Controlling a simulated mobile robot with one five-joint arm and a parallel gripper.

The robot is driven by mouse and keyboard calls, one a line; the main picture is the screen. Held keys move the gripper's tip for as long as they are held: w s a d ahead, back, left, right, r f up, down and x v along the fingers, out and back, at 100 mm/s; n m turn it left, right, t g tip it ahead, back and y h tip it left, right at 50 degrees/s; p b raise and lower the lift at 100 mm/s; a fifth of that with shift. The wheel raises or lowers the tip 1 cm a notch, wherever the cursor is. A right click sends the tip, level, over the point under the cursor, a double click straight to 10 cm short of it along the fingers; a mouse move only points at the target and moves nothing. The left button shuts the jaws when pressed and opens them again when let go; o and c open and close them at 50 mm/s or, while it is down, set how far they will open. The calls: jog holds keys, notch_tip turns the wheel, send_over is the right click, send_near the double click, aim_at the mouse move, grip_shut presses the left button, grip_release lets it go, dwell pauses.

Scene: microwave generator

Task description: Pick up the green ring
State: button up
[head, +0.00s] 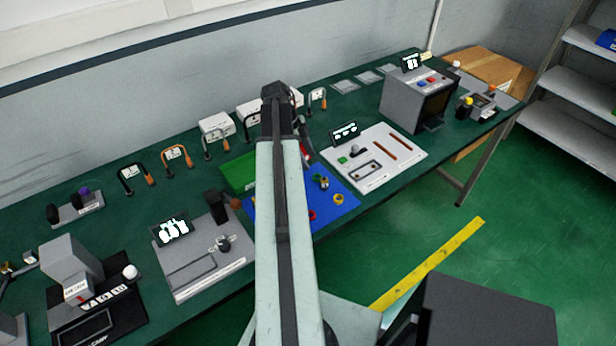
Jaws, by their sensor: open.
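A blue mat (262,212) lies on the green bench, partly behind my arm. On its visible right part are a yellow ring (338,199), a red ring (312,215) and a small cluster of yellow and dark pieces (320,182). I cannot make out a green ring for certain; part of the mat is hidden by my arm. My arm rises through the middle of the view to a dark joint at the top. My gripper's fingertips do not show; they may be hidden behind the arm.
A green tray (236,172) lies behind the mat. A white board (400,160) with a small green block (343,160) is to the right, and a grey box machine (402,98) stands beyond it. A grey board (190,278) is to the left. Several cable stations line the wall.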

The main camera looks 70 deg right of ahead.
aim_at(317, 179)
jog(key=shift+w+b+x, duration=0.2)
jog(key=shift+b+x, duration=0.8)
jog(key=shift+x, duration=0.2)
jog(key=shift+s+f, duration=0.15)
jog(key=b+x, duration=0.5)
jog(key=shift+f, duration=0.2)
jog(key=shift+r, duration=0.2)
grip_shut()
